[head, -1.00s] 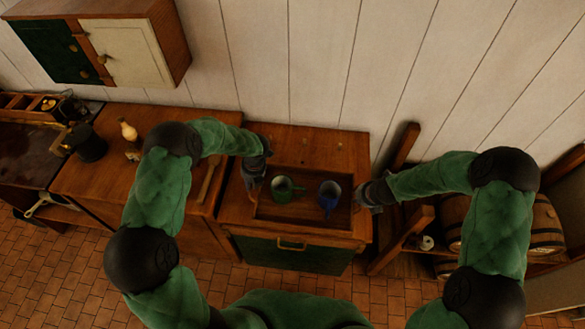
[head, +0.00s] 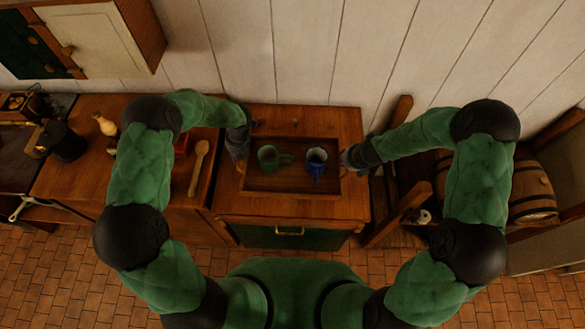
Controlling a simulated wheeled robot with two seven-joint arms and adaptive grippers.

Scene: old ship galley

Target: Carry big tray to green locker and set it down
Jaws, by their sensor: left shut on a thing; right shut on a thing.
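The big tray (head: 290,185) is a dark brown wooden tray with low walls, at the middle of the head view. A green mug (head: 268,157) and a blue mug (head: 317,160) stand in it. My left gripper (head: 239,160) is shut on the tray's left end, and my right gripper (head: 352,160) is shut on its right end. The tray is over the wooden top of the green locker (head: 335,205), whose green front with a handle shows below. I cannot tell whether the tray touches the top. The fingertips are partly hidden.
A wooden counter (head: 85,165) with a wooden spoon (head: 199,165), a black pot (head: 65,142) and a pale bottle (head: 106,124) adjoins on the left. A barrel (head: 533,190) and wooden posts stand at right. A cabinet (head: 95,40) hangs upper left. Brick floor lies in front.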

